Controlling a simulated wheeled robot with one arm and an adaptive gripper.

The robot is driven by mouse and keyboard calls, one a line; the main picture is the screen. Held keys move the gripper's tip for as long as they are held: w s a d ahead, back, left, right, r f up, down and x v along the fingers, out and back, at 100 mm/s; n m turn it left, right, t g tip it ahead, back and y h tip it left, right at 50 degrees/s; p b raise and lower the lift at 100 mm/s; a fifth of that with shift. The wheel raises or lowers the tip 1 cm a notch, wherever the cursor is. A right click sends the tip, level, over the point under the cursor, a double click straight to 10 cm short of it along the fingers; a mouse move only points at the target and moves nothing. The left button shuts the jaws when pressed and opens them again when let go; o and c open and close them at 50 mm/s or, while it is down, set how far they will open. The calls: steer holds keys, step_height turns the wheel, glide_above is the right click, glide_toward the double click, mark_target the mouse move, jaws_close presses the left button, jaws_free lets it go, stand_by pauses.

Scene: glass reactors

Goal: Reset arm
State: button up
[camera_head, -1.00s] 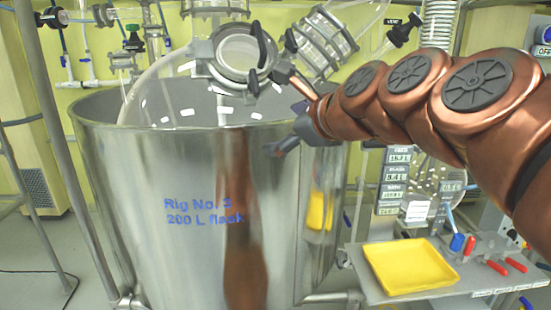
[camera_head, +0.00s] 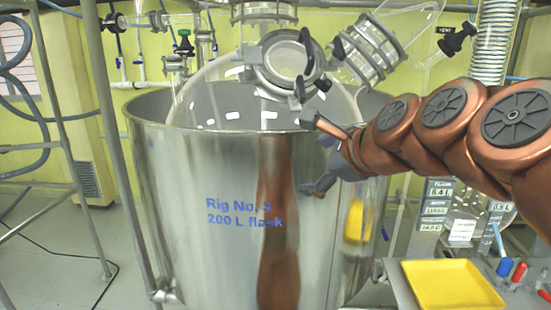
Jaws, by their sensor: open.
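My copper-coloured arm reaches in from the right edge. My gripper (camera_head: 306,156) is at its left end, in front of the upper wall of the steel vessel. Its two dark fingers are spread apart, one up near the rim and one lower down. Nothing shows between them. The steel vessel (camera_head: 222,255) is marked "Rig No. 3 200 L flask", though the number is slightly blurred. A large glass flask (camera_head: 215,85) sits inside it, with a round clamped port (camera_head: 290,62) facing forward above the gripper.
A yellow tray (camera_head: 452,285) lies on a bench at the lower right, beside red and blue-handled tools (camera_head: 512,272). Labelled displays (camera_head: 436,205) stand behind it. Metal frame poles (camera_head: 110,130) rise at the left. The floor (camera_head: 60,270) at the lower left is mostly clear, with a cable.

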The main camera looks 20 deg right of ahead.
steer(key=s+a+f+n+g, duration=0.35)
steer(key=s+f+n, duration=0.2)
steer(key=f, duration=0.35)
steer(key=s+a+f+n+g, duration=0.35)
steer(key=f+n, duration=0.25)
steer(key=f, duration=0.3)
steer(key=s+f+n+g+h, duration=0.1)
steer(key=s+f+n+g, duration=0.2)
steer(key=s+f+n, duration=0.2)
steer(key=s+d+f+n+g+h, duration=0.1)
steer(key=s+f+n+g, duration=0.2)
steer(key=s+f+n, duration=0.3)
steer(key=s+n, duration=0.1)
steer(key=s, duration=0.4)
steer(key=shift+s, duration=0.25)
steer(key=shift+f, duration=0.1)
steer(key=shift+c, duration=0.3)
